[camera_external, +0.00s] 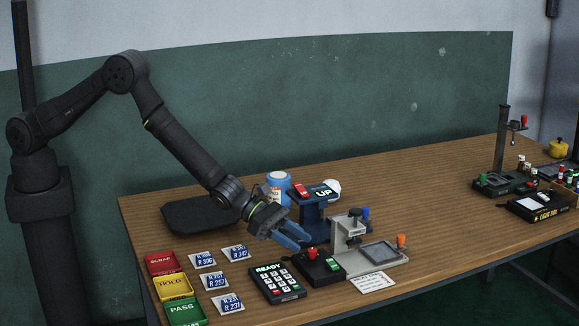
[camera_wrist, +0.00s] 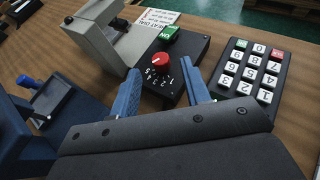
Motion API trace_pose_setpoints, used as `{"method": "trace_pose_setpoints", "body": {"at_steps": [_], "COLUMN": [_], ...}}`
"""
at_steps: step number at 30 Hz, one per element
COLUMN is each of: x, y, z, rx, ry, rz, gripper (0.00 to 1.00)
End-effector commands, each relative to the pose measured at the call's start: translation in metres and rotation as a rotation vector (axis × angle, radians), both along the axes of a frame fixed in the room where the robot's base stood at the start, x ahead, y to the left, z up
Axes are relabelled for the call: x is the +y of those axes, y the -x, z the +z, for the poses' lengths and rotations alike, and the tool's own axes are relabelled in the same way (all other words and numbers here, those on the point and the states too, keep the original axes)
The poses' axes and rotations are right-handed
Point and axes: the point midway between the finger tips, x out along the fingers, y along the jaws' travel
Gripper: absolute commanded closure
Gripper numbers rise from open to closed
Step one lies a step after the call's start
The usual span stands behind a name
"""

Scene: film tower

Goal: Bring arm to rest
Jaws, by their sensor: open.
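My gripper (camera_external: 292,236) is open, with its two blue fingers apart and nothing visible between them. In the outside view it hangs over the table beside the small black control box with a red knob (camera_external: 312,254). In the wrist view the gripper (camera_wrist: 160,98) points toward that box, whose red dial (camera_wrist: 160,60) and green ON button (camera_wrist: 169,36) show just beyond the fingertips. My arm reaches out from its base at the left and bends down toward the table.
A keypad reading READY (camera_external: 278,283) lies left of the box. The grey press (camera_external: 350,235) and blue stand showing UP (camera_external: 312,205) are close by. SCRAP, HOLD and PASS trays (camera_external: 174,286) and several labels (camera_external: 215,281) lie front left. The table's (camera_external: 430,190) middle right is clear.

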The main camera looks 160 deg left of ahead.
Motion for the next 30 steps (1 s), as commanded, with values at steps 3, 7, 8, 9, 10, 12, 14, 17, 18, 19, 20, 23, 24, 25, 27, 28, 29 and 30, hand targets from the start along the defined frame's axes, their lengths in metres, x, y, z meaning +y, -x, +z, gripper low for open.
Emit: {"method": "trace_pose_setpoints", "body": {"at_steps": [3, 7, 8, 9, 10, 12, 14, 17, 18, 19, 20, 23, 24, 25, 27, 28, 29, 30], "x": [-0.010, -0.022, -0.025, -0.028, -0.031, -0.037, -0.042, -0.048, -0.049, -0.051, -0.052, -0.054, -0.054, -0.054, -0.055, -0.055, -0.055, -0.055], "y": [0.015, 0.030, 0.033, 0.038, 0.042, 0.049, 0.055, 0.064, 0.066, 0.068, 0.069, 0.072, 0.072, 0.072, 0.073, 0.073, 0.073, 0.072], "z": [0.008, 0.016, 0.018, 0.021, 0.022, 0.027, 0.029, 0.034, 0.035, 0.035, 0.036, 0.038, 0.038, 0.038, 0.038, 0.038, 0.038, 0.038], "rx": [0.000, 0.000, 0.000, -0.001, 0.000, -0.001, -0.001, -0.001, -0.001, -0.001, -0.001, -0.002, -0.002, -0.002, -0.001, -0.001, -0.001, -0.001], "ry": [0.000, 0.000, 0.000, -0.001, 0.000, -0.001, -0.001, -0.001, -0.001, -0.001, -0.001, -0.001, -0.001, -0.001, -0.001, -0.001, -0.001, -0.001], "rz": [0.001, 0.001, 0.000, 0.000, 0.001, 0.001, 0.000, 0.001, 0.001, 0.000, 0.000, 0.000, 0.000, 0.000, 0.000, 0.000, 0.000, 0.000], "gripper": [0.57, 0.57, 0.57, 0.57, 0.57, 0.57, 0.57, 0.57, 0.57, 0.57, 0.57, 0.57, 0.57, 0.57, 0.57, 0.57, 0.57, 0.57]}}
